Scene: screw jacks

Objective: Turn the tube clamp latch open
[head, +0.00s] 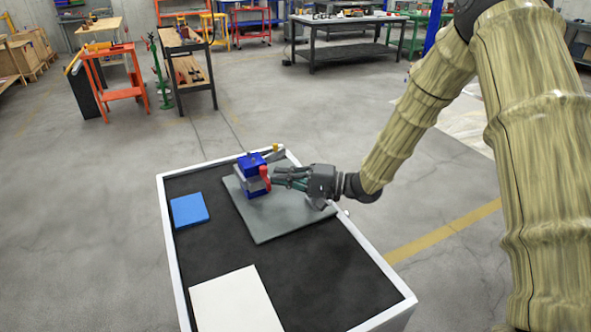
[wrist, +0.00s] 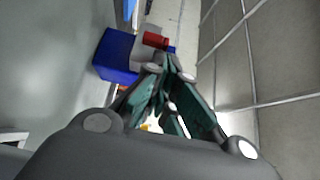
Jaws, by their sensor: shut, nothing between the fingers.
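The tube clamp (head: 251,177) is a blue and grey block standing on a grey plate (head: 275,218). Its red latch (head: 265,178) is on the side facing my gripper. My gripper (head: 275,178) is shut and empty, with its fingertips right at the red latch; I cannot tell if they touch it. In the wrist view the blue and grey clamp (wrist: 117,55) lies beyond my fingertips (wrist: 167,68), and the red latch (wrist: 155,40) is just ahead of them. Part of the latch is hidden by the fingers.
The plate lies on a black-topped table with a white rim (head: 165,215). A blue square (head: 189,209) lies left of the plate, and a white sheet (head: 236,302) lies at the near side. A small yellow part (head: 276,148) shows behind the clamp. The right near tabletop is clear.

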